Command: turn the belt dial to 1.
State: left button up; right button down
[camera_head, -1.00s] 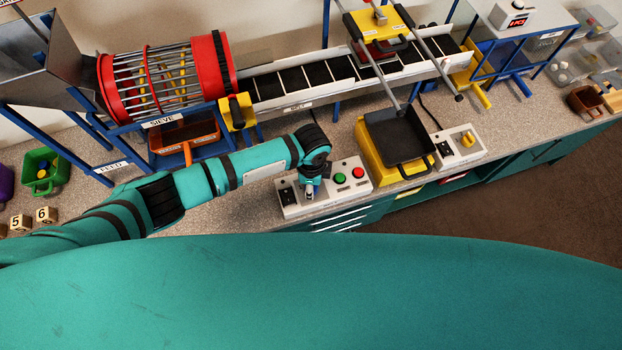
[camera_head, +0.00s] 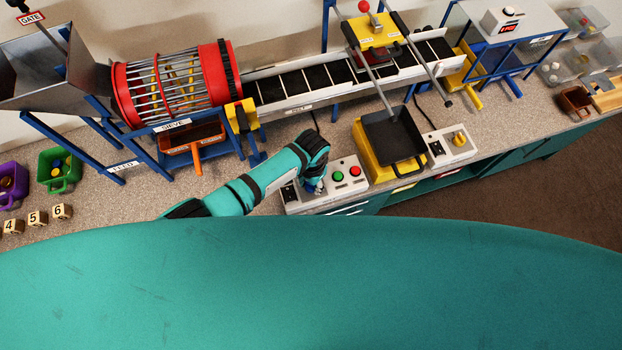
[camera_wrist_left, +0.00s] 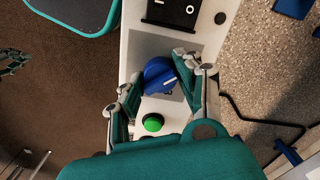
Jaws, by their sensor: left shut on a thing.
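The belt dial is a blue knob with a white pointer line (camera_wrist_left: 158,75) on a light control box (camera_head: 293,206). In the left wrist view it sits between the two fingers of my left gripper (camera_wrist_left: 156,84), which are closed on it. In the head view my left gripper (camera_head: 313,187) is over the left part of the box, and the dial is mostly hidden under it.
Beside the dial are a green button (camera_head: 338,176) and a red button (camera_head: 355,171). A black switch (camera_wrist_left: 174,12) is on the dial's other side. The belt (camera_head: 300,84) runs behind.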

pick_arm(q)
jog(key=shift+n+p, duration=0.55)
jog(key=shift+n, duration=1.05)
jog(key=o, duration=1.1)
jog(key=shift+o, duration=0.2)
jog(key=shift+r, duration=0.1)
notch_tip(320, 180, up, 12)
jog(key=shift+f, duration=0.2)
